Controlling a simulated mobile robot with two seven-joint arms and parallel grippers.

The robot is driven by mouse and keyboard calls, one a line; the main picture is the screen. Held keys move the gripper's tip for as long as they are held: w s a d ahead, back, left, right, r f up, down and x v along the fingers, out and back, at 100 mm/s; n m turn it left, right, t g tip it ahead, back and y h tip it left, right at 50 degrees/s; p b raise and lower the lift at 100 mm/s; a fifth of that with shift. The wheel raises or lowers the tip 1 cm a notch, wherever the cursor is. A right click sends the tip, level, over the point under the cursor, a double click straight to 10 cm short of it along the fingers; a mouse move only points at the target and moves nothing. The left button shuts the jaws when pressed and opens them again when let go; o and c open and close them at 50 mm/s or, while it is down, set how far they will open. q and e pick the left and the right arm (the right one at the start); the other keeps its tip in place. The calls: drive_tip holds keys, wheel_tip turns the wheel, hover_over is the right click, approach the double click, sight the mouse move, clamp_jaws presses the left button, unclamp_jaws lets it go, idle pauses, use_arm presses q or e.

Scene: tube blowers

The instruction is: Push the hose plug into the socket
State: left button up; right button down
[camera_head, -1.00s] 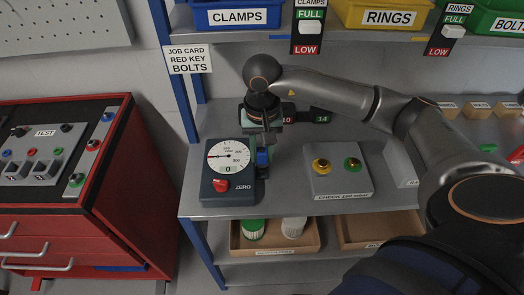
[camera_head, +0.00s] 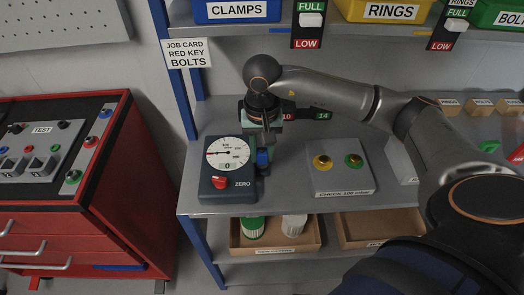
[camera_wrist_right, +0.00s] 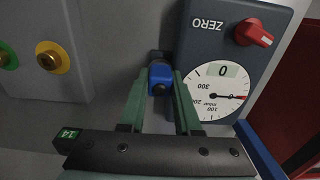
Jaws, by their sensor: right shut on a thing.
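A blue plug (camera_wrist_right: 161,78) sits between the green fingertips of my right gripper (camera_wrist_right: 161,86), which is shut on it. In the head view the blue plug (camera_head: 263,157) shows just right of the gauge box (camera_head: 228,188), below my right gripper (camera_head: 262,148). A dark block (camera_wrist_right: 158,56) lies directly beyond the plug, at the side of the gauge box; I cannot tell whether it is the socket or how deep the plug sits. No hose is clear to see. The gauge has a white dial (camera_wrist_right: 215,95), a display reading 0 and a red ZERO knob (camera_wrist_right: 254,33). My left gripper is out of view.
A grey check box (camera_head: 338,170) with yellow and green round fittings stands to the right on the bench. Open cartons (camera_head: 310,245) are on the shelf below. A red cabinet (camera_head: 75,215) stands at left. Bins (camera_head: 237,12) line the upper shelf. A blue post (camera_head: 186,100) rises beside the bench.

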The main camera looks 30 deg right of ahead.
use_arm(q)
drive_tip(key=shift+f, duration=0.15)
use_arm(e)
drive_tip(key=shift+s+f, duration=0.1)
drive_tip(key=shift+f, duration=0.15)
drive_tip(key=c, duration=0.5)
unclamp_jaws()
drive_tip(key=shift+s+f, duration=0.1)
drive_tip(key=shift+a+r, duration=0.1)
drive_tip(key=shift+r, duration=0.4)
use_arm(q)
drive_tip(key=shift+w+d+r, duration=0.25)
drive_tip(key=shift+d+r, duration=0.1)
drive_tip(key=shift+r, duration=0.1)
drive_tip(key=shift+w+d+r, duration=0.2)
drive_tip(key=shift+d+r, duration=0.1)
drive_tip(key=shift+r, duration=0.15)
use_arm(e)
wheel_tip(320, 180, up, 12)
drive_tip(key=shift+r, duration=0.1)
